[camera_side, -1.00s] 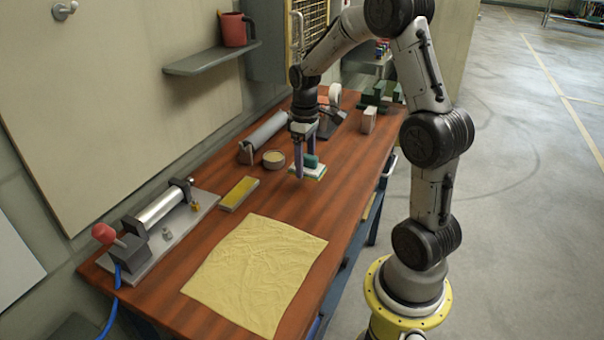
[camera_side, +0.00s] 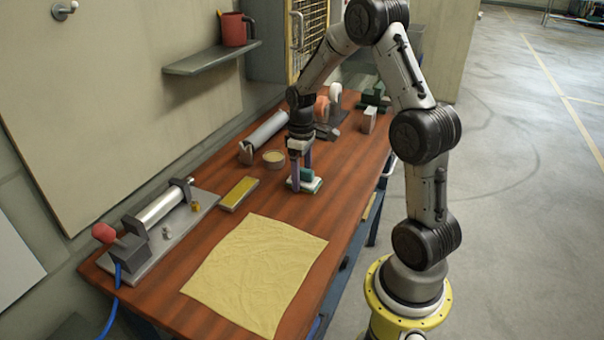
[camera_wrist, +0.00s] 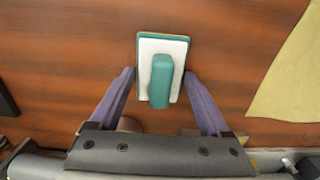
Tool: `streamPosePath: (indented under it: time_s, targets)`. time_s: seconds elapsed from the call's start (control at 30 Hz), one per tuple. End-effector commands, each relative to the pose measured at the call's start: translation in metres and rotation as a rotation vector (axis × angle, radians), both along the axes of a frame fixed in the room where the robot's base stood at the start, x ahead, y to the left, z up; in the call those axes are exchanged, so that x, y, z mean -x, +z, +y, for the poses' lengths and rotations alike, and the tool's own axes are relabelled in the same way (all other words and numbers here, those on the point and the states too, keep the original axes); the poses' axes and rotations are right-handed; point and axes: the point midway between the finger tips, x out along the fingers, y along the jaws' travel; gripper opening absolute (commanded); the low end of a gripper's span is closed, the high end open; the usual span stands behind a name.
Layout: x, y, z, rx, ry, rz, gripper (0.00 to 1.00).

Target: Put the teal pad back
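The teal pad (camera_side: 305,184), a pale plate on a teal base with a teal block-shaped handle on top, is low over the table, between the yellow sheet and the green objects at the far end. I cannot tell whether it touches the wood. My gripper (camera_side: 301,177) points down over it. In the wrist view the pad (camera_wrist: 162,45) lies between the purple fingers of my gripper (camera_wrist: 159,75). The fingertips flank the long edges of its plate and seem to touch them, with clear gaps to the handle.
A wrinkled yellow sheet (camera_side: 258,270) covers the near table. A yellow-topped block (camera_side: 238,193), a round tin (camera_side: 273,158) and a grey roll (camera_side: 264,136) lie left of the gripper. Bare wood surrounds the pad.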

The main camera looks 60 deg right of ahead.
Motion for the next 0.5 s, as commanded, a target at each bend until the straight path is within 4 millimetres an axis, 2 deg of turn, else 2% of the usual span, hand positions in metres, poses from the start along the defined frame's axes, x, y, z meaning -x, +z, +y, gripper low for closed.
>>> streamPosePath:
  time_s: [0.03, 0.1, 0.37, 0.5]
  targets:
    - [0.000, 0.000, 0.000, 0.000, 0.000, 0.000, 0.92]
    - [0.000, 0.000, 0.000, 0.000, 0.000, 0.000, 1.00]
    - [0.000, 0.002, 0.000, 0.001, 0.000, -0.001, 1.00]
    - [-0.001, 0.016, -0.001, 0.002, 0.000, -0.003, 1.00]
